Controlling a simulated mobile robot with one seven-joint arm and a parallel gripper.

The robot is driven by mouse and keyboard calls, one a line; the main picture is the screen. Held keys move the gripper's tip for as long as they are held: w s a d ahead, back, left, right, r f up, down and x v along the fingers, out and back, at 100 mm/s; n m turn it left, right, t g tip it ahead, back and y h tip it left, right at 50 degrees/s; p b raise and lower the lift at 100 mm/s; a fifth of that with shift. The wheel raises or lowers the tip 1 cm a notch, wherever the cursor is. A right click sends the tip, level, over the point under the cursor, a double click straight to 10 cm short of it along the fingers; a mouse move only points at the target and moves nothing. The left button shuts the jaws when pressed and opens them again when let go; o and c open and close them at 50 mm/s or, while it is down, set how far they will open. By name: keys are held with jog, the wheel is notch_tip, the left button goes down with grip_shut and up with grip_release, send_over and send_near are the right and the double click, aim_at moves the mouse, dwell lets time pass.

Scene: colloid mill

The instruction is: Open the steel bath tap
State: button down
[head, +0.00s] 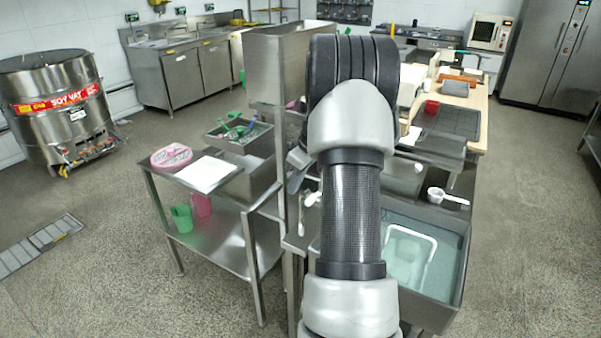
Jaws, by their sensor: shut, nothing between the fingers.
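A steel bath (464,262) of greenish water stands at the lower right, partly behind my arm. A white-framed basket (411,232) sits in its water. I cannot make out the bath tap for certain; my arm covers much of the bath's left side. Small pale fittings (312,199) show just left of my arm, and I cannot tell whether they belong to the tap. My arm rises through the middle of the view, and I cannot make out my gripper's fingers.
A white ladle (447,196) lies at the bath's far edge. Left of a tall steel post (293,150) stands a steel table (171,185) with a pink item and a white sheet. A soy vat (60,110) stands far left. Floor is open at left and right.

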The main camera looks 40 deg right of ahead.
jog(key=shift+s+d+f, duration=0.1)
jog(key=shift+s+d, duration=0.1)
jog(key=shift+s, duration=0.4)
jog(key=shift+s+d+f, duration=0.15)
jog(key=shift+s+d, duration=0.1)
jog(key=shift+s, duration=0.35)
jog(key=shift+s+d+f, duration=0.1)
jog(key=shift+s+d, duration=0.1)
jog(key=shift+s, duration=0.4)
jog(key=shift+s+d+n+b, duration=0.1)
jog(key=shift+s+n+b, duration=0.2)
jog(key=shift+n, duration=0.2)
jog(key=shift+s+d+f+n+g+y+b, duration=0.15)
jog(key=shift+s+n+y+b, duration=0.15)
jog(key=shift+n, duration=0.3)
jog(key=shift+s+d+r+n+g+y+b, duration=0.15)
jog(key=shift+s+n+y+b, duration=0.15)
jog(key=shift+n, duration=0.3)
jog(key=s+d+n+g+y+p, duration=0.1)
jog(key=s+d+n+g+p, duration=0.2)
jog(key=d+n, duration=0.3)
jog(key=shift+s+d+n+p, duration=0.3)
jog(key=shift+n+p, duration=0.55)
jog(key=shift+n, duration=1.35)
jog(key=shift+d, duration=0.2)
jog(key=shift+w+a, duration=0.1)
